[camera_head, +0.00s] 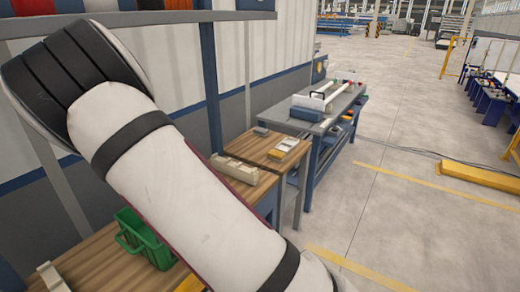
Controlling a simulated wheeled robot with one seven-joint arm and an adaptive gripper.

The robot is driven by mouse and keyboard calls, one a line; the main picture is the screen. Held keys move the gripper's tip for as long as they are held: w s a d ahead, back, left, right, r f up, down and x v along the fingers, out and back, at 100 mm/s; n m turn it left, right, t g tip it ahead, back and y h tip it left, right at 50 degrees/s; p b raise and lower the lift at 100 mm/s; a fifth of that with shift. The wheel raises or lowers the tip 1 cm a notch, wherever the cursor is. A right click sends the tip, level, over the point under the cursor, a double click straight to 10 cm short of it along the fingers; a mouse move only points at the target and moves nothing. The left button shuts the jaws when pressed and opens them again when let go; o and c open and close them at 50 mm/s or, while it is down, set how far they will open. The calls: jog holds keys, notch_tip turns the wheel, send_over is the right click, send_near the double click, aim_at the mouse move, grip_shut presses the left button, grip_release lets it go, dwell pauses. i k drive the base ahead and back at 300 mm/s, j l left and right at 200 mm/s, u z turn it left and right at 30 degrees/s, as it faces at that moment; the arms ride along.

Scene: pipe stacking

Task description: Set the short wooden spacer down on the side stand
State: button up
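My white arm with dark bands crosses the view from upper left to bottom centre. Its end runs out of the bottom edge, so my gripper is not in view. I cannot make out a wooden spacer for certain. A small wooden-topped stand (257,156) stands beyond the workbench, probably the side stand. On it lie a pale, yellowish piece (284,147) and a small grey piece (261,131). A beige block-like piece (235,169) lies at the far end of the nearer wooden workbench (95,262). My arm hides part of this bench.
A green bin (143,240) and a pale piece (52,277) are on the workbench at lower left. A grey-topped blue table (345,104) with white pipes stands behind the stand. Open concrete floor (400,190) lies to the right, with a yellow barrier (481,177) farther out.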

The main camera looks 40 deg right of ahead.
aim_at(262, 147)
jog(key=i+l+u, duration=0.15)
jog(key=l, duration=0.75)
jog(key=i+l+u, duration=0.15)
jog(key=l, duration=0.75)
jog(key=i+l+u, duration=0.15)
jog(key=l, duration=0.75)
jog(key=i+l+u, duration=0.15)
jog(key=l, duration=0.8)
